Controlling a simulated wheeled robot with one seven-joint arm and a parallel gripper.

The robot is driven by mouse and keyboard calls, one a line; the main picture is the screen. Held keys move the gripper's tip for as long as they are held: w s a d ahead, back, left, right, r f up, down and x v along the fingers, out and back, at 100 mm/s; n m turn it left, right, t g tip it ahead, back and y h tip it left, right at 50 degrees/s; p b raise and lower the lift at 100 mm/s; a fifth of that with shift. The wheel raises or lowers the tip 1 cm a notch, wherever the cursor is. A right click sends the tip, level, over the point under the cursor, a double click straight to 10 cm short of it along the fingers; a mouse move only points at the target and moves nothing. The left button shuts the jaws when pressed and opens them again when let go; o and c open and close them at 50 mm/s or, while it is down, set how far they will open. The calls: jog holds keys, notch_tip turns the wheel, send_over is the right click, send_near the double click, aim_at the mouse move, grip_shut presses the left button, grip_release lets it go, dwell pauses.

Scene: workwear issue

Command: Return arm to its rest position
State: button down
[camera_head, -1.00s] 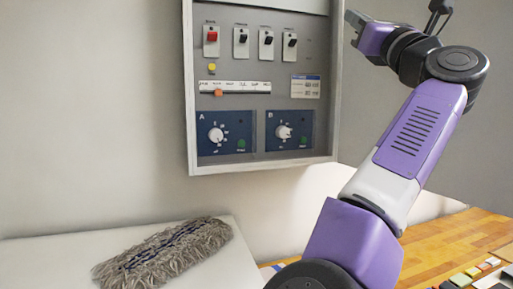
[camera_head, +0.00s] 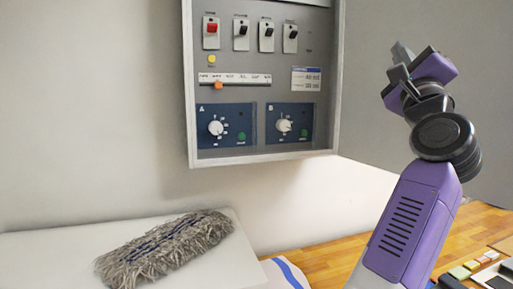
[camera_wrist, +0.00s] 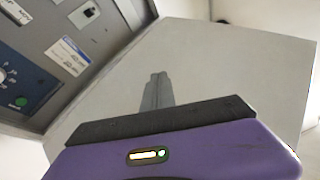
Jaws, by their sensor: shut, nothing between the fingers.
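My gripper (camera_head: 396,62) is at the upper right in the head view, to the right of the control panel and apart from it. In the wrist view its fingers (camera_wrist: 157,88) are together with nothing between them, in front of a plain grey surface. My purple and black arm rises from the lower right in the head view. The control panel (camera_head: 290,80) hangs on the wall, with a red switch, several black switches, a slider with an orange knob and two dials marked A and B. Part of the panel (camera_wrist: 28,58) shows at the left of the wrist view.
A grey shaggy mop head (camera_head: 165,250) lies on a white surface (camera_head: 40,257) at the lower left. A wooden table (camera_head: 330,256) carries a blue-striped white item (camera_head: 284,274) and several small coloured blocks (camera_head: 470,266) at the right. The wall between panel and tables is clear.

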jog(key=s+a+f+n+y, duration=0.1)
jog(key=s+f+n, duration=0.5)
jog(key=f, duration=0.6)
jog(key=s+a+f+n+g+y+b, duration=0.15)
jog(key=s+f+n, duration=0.25)
jog(key=f+n, duration=0.65)
jog(key=s+a+f+n+t+y+p, duration=0.1)
jog(key=s+f+n, duration=0.45)
jog(key=f, duration=0.85)
jog(key=s+a+f+n+g, duration=0.1)
jog(key=s+f+g, duration=0.2)
jog(key=s+f, duration=0.5)
jog(key=s+a+f+n+g+y+b, duration=0.1)
jog(key=s+a+f+g, duration=0.1)
jog(key=s+f, duration=0.7)
jog(key=s+a+f+n+g+y, duration=0.1)
jog(key=s+f+g, duration=0.3)
jog(key=s+f, duration=0.5)
jog(key=s+a+n, duration=0.1)
jog(key=s, duration=0.9)
jog(key=shift+s+g+b, duration=0.15)
jog(key=shift+g+b, duration=0.2)
jog(key=shift+b, duration=0.05)
